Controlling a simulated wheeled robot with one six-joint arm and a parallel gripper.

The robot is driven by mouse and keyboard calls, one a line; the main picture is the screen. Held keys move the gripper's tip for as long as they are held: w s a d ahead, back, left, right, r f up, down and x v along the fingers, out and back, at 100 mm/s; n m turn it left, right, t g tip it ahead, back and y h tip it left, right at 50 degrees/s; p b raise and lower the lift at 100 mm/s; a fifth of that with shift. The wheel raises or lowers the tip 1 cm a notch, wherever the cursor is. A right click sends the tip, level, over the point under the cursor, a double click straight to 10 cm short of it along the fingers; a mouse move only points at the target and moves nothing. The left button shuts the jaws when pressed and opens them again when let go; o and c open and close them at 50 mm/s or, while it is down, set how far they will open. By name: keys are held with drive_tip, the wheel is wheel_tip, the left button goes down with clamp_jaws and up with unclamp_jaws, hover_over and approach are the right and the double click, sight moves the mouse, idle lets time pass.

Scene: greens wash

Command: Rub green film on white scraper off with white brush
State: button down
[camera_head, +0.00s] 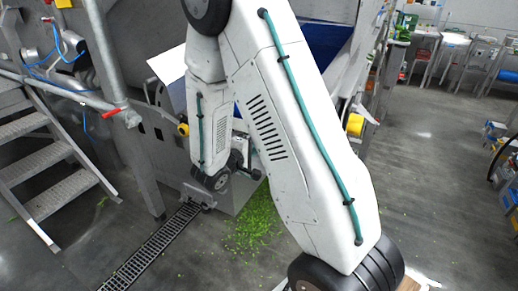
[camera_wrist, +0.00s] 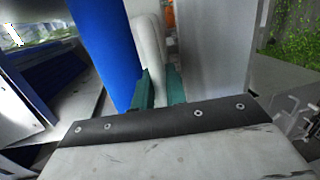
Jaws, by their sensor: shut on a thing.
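In the wrist view my gripper (camera_wrist: 160,88) has two teal fingers shut on a white, rounded, upright thing (camera_wrist: 149,48), which looks like the white brush. Its far end is hidden or out of frame, so I cannot see bristles. I cannot make out the white scraper or any green film on it for certain in either view. In the head view my arm covers the middle of the picture, and the gripper's fingers and what they hold cannot be made out.
A blue upright part (camera_wrist: 103,45) stands close left of the fingers, and a pale grey panel (camera_wrist: 215,50) close right. Green bits (camera_head: 255,222) litter the floor by a metal machine. Metal stairs (camera_head: 45,155) stand left. A drain grate (camera_head: 150,250) crosses the floor.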

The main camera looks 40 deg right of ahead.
drive_tip(key=shift+w+a, duration=0.45)
drive_tip(key=shift+w, duration=0.7)
drive_tip(key=shift+w+a, duration=0.5)
drive_tip(key=shift+w, duration=0.7)
drive_tip(key=shift+w+a, duration=0.45)
drive_tip(key=shift+w, duration=0.7)
drive_tip(key=shift+w+a, duration=0.25)
drive_tip(key=shift+w, duration=0.7)
drive_tip(key=shift+w+a, duration=0.25)
drive_tip(key=shift+w, duration=0.65)
drive_tip(key=v, duration=0.6)
drive_tip(key=shift+s+f, duration=0.4)
drive_tip(key=v, duration=0.2)
drive_tip(key=shift+s+a+f, duration=0.15)
drive_tip(key=shift+s+a, duration=0.15)
drive_tip(key=shift+a, duration=0.1)
